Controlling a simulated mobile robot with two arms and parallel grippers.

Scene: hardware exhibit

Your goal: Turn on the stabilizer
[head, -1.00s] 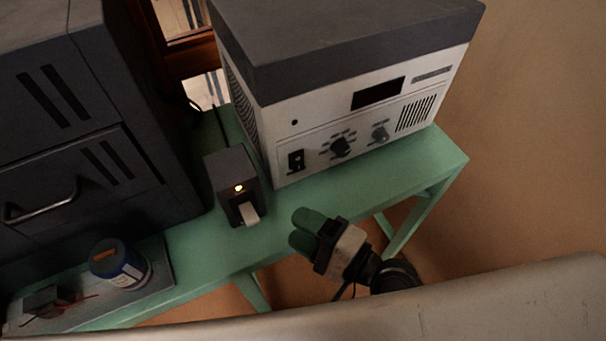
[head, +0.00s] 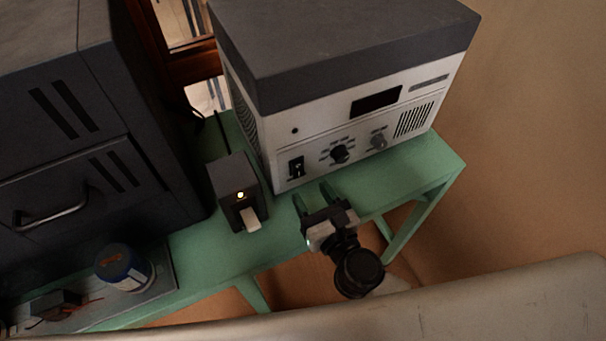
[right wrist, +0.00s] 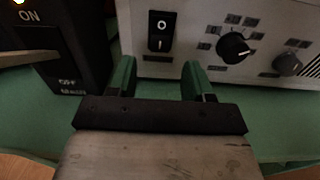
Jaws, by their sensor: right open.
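A white-fronted unit with a dark top (head: 290,102), which looks like the stabilizer, stands on the green table. Its front has a black rocker switch (head: 296,167), a black knob (head: 340,153) and a grey knob (head: 378,141). In the right wrist view the rocker switch (right wrist: 161,31) shows O above and a bar mark below. My right gripper (head: 312,195) is open and empty, just in front of the panel below the switch. In the right wrist view its green fingertips (right wrist: 158,75) are spread below the switch, apart from it. My left gripper is not in view.
A small black box (head: 228,180) with a lit lamp and a pale lever (head: 251,219) stands left of my gripper; the wrist view shows ON and OFF MAIN on it.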

